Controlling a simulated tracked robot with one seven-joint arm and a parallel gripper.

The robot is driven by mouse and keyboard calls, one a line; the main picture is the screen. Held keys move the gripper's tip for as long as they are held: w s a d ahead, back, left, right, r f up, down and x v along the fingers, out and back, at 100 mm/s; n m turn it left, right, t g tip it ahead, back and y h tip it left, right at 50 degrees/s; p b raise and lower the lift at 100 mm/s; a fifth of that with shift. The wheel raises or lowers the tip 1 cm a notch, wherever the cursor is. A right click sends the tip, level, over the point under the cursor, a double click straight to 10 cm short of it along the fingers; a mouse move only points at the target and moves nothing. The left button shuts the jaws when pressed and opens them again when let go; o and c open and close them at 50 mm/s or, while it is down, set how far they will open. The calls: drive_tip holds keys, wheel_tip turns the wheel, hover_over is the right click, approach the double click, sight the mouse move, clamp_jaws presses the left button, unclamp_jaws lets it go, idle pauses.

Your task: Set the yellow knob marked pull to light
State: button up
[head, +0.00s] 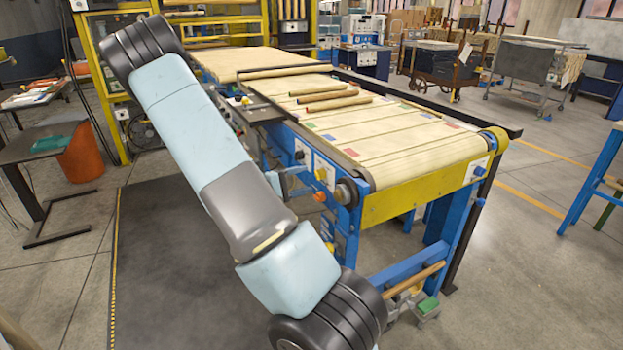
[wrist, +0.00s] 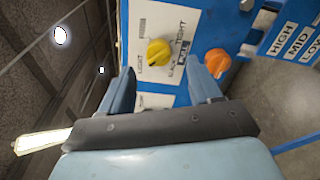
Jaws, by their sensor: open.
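The yellow knob (wrist: 158,51) sits on a white plate on the blue machine panel in the wrist view. A black label beside it appears to read PULL. LIGHT is printed at its left, with TIGHT and what looks like SLACK at its right. A small dark mark shows at the knob's lower edge; its exact setting is hard to read. My gripper (wrist: 161,67) is open, with one finger either side of and short of the knob, apparently not touching it. In the head view the yellow knob (head: 321,174) shows small on the machine's side, just right of my arm.
An orange knob (wrist: 217,62) is close by my right finger. A plate marked HIGH, MID, LOW (wrist: 297,42) is at the upper right. The belt (head: 400,140) carries several wooden rods above the panel. A dark floor mat (head: 160,260) lies left of the machine.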

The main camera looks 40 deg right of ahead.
drive_tip(key=v, duration=0.8)
drive_tip(key=shift+a, duration=0.35)
drive_tip(key=s+a+r+m+t+y, duration=0.1)
drive_tip(key=s+a+r+t+y, duration=0.9)
drive_tip(key=s+a+r+y, duration=0.7)
drive_tip(key=s+a+r, duration=0.4)
drive_tip(key=a+r, duration=0.1)
drive_tip(key=r, duration=0.3)
drive_tip(key=shift+s, duration=0.2)
